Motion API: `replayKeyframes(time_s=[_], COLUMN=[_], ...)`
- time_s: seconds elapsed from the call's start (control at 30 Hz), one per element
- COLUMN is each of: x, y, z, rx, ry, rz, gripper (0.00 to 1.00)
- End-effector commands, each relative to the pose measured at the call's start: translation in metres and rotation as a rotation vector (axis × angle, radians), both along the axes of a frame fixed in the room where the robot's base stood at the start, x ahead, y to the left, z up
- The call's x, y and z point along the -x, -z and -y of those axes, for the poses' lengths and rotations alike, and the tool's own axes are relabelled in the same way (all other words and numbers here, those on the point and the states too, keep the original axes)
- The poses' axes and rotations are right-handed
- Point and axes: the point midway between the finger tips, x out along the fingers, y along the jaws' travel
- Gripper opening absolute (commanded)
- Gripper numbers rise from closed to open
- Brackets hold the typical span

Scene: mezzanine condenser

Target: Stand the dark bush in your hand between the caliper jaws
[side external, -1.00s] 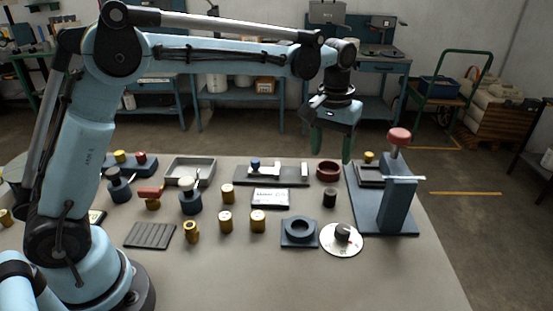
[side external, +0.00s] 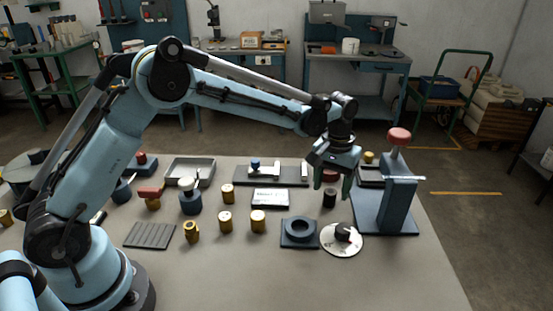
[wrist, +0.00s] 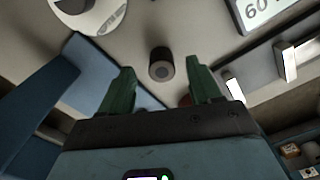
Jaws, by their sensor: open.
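The dark bush (side external: 329,198) stands upright on the table and is not in my gripper. My gripper (side external: 332,184) is open and empty, low over the bush. In the wrist view the bush (wrist: 161,66) shows in the gap between the two green fingers of my gripper (wrist: 162,84), beyond their tips, with no contact seen. The caliper (side external: 283,182) lies at the back of the table, left of my gripper, with pale upright jaws and a blue knob. Part of the caliper (wrist: 284,63) also shows at the right in the wrist view.
A blue press (side external: 398,205) with a red knob stands close on the right. A dial disc (side external: 334,248) and a blue ring block (side external: 299,233) lie in front. A white display (side external: 271,198) and several brass bushes are to the left. A red ring (side external: 329,176) is partly hidden behind my fingers.

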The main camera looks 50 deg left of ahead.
Motion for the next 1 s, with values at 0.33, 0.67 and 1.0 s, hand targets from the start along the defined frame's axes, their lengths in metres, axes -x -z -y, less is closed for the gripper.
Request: replayKeyframes(time_s=[0.33, 0.67, 1.0], x=[0.0, 0.0, 0.0], y=[0.032, 0.032, 0.032], z=[-0.002, -0.002, -0.002], rx=[0.0, 0.0, 0.0], ry=[0.0, 0.0, 0.0], rz=[0.0, 0.0, 0.0], gripper=[0.63, 0.39, 0.0])
